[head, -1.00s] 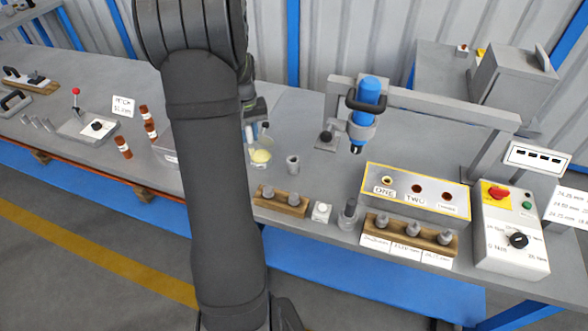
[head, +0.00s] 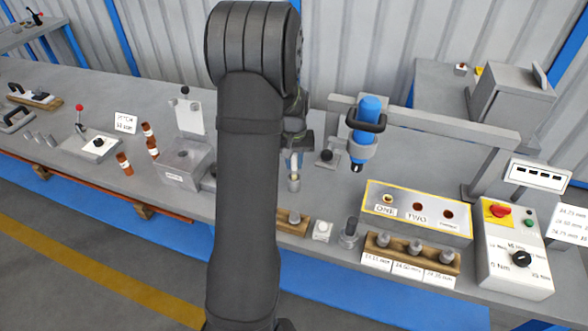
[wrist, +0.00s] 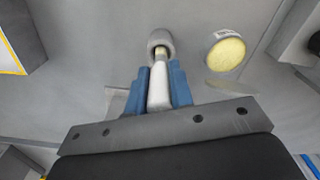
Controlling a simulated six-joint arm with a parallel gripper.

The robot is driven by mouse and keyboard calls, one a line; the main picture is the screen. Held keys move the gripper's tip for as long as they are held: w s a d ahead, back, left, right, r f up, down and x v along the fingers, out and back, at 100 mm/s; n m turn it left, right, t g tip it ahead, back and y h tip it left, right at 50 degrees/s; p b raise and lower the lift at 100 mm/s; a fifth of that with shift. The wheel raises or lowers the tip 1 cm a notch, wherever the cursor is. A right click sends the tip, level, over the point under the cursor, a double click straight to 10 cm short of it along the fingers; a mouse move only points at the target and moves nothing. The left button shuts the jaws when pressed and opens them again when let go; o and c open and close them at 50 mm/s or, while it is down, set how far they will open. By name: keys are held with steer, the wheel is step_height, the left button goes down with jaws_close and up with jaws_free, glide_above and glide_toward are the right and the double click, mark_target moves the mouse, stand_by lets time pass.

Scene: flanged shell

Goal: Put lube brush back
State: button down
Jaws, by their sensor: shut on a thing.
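My gripper (wrist: 160,85) has blue fingers and is shut on the white handle of the lube brush (wrist: 159,92). In the head view, my gripper (head: 297,158) stands over the small grey cup (head: 294,187), with the brush (head: 294,172) hanging down below the fingers. In the wrist view, the brush's far end meets the round mouth of the grey cup (wrist: 160,41). I cannot tell how far into the cup it reaches. A round dish of yellow lube (wrist: 227,52) lies right of the cup in the wrist view; my arm hides it in the head view.
A wooden block with grey pegs (head: 292,222) stands in front of the cup. A blue tool (head: 364,120) hangs from a grey frame to the right. A grey box with an upright lid (head: 186,150) stands left of my arm. The yellow-edged box (head: 418,208) is right.

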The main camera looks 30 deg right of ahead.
mark_target(294, 168)
steer(key=shift+f, duration=1.55)
steer(key=shift+f, duration=0.2)
steer(key=c, duration=1.3)
jaws_free()
steer(key=shift+r, duration=0.1)
step_height(294, 168, up, 12)
steer(key=shift+r, duration=0.1)
